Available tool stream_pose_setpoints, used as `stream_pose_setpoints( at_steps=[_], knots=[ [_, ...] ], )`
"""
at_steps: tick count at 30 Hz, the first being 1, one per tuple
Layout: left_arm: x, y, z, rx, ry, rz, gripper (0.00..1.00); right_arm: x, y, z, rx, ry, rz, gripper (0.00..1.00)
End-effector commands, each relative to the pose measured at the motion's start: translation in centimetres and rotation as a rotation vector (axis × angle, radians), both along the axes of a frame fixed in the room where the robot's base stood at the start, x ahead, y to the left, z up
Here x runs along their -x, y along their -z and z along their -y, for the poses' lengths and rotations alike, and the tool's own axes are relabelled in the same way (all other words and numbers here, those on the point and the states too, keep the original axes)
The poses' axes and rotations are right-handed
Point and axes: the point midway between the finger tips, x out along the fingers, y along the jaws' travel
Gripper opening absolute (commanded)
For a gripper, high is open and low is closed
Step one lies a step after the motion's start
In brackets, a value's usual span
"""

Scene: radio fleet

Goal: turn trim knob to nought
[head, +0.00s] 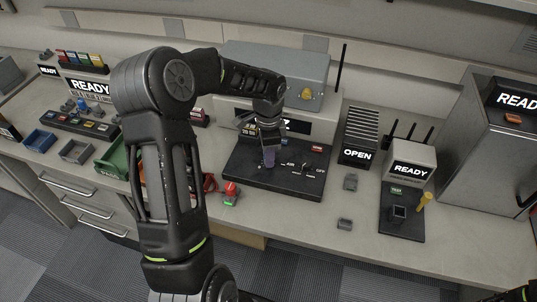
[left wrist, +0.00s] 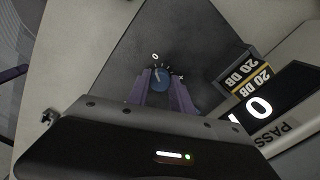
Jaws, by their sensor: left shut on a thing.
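In the head view the fingers hide the knob. I cannot read the knob's pointer clearly. My right gripper is not in view.
A lit display (left wrist: 262,107) showing 0 and yellow 20 DB labels (left wrist: 246,80) stand beside the panel. Switches (head: 296,168) marked AIR and OFF are right of my gripper. A red-topped button (head: 231,190) stands in front. A grey box with an antenna (head: 275,72) is behind.

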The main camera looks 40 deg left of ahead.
Motion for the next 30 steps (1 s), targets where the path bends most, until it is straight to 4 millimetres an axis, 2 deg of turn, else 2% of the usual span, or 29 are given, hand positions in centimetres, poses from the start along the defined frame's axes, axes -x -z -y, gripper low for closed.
stream_pose_setpoints(
  at_steps=[3,4,11,22,26,30],
  knots=[
    [0.0,0.0,0.0,-0.001,0.001,-0.001,0.00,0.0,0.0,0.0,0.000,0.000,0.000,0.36],
    [0.0,0.0,0.0,-0.001,0.001,-0.001,0.28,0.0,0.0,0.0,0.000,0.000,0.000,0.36],
    [0.0,0.0,0.0,0.000,0.001,0.000,0.47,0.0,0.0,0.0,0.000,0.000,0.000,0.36],
    [-0.1,-0.4,0.0,-0.001,0.002,0.001,0.49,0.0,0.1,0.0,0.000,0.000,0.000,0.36],
    [-0.1,-1.9,-0.1,-0.003,0.002,0.004,0.49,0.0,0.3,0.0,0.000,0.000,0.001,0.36],
    [-0.1,-4.2,-0.1,-0.003,0.001,0.004,0.49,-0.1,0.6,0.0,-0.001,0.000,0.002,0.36]
  ],
)
